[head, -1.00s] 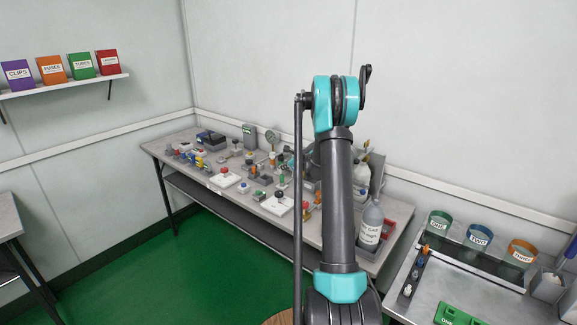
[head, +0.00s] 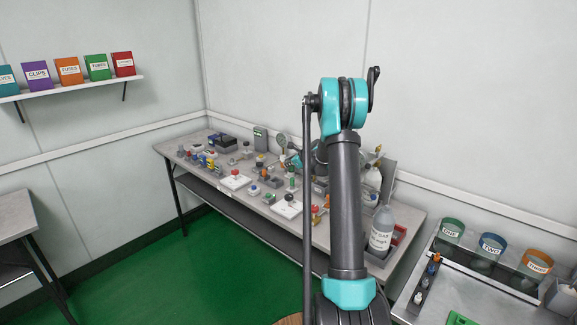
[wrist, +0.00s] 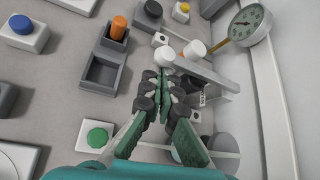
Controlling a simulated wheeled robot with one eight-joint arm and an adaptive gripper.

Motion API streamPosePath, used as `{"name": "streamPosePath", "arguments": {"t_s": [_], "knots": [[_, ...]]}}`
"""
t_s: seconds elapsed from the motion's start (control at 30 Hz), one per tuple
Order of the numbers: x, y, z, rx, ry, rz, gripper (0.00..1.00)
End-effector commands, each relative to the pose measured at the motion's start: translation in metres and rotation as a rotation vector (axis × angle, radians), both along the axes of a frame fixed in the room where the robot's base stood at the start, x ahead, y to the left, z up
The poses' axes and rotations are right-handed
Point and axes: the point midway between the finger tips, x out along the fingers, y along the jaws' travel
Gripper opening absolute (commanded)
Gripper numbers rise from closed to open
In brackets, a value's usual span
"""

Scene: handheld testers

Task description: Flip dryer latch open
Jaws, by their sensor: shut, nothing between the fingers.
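I cannot pick out a dryer latch for certain in either view. In the wrist view my gripper (wrist: 162,88) is shut and empty, its dark green and black fingers together over the bench. Just beyond the fingertips are a white round knob (wrist: 165,54) and a second white knob (wrist: 194,49) by a pale grey bar (wrist: 212,76). I cannot tell whether the fingertips touch any of these. What lies under the fingers is hidden. In the head view my arm hides the gripper and part of the bench.
A grey open box (wrist: 100,72) with an orange cylinder (wrist: 118,28) stands left of the fingers. A round gauge (wrist: 250,23) stands at the right by the wall. A bottle (head: 381,229) stands at the bench's near end.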

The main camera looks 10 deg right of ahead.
Motion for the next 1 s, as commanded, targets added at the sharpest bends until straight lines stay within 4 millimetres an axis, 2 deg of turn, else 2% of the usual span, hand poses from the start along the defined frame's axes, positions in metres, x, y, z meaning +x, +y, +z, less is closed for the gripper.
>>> {"name": "streamPosePath", "arguments": {"t_s": [0.37,0.7,1.0], "knots": [[0.000,-0.001,0.017,0.112,0.080,-0.002,0.00],[0.005,-0.007,0.050,0.357,0.258,-0.001,0.00],[0.015,-0.021,0.078,0.588,0.427,-0.001,0.00]]}}
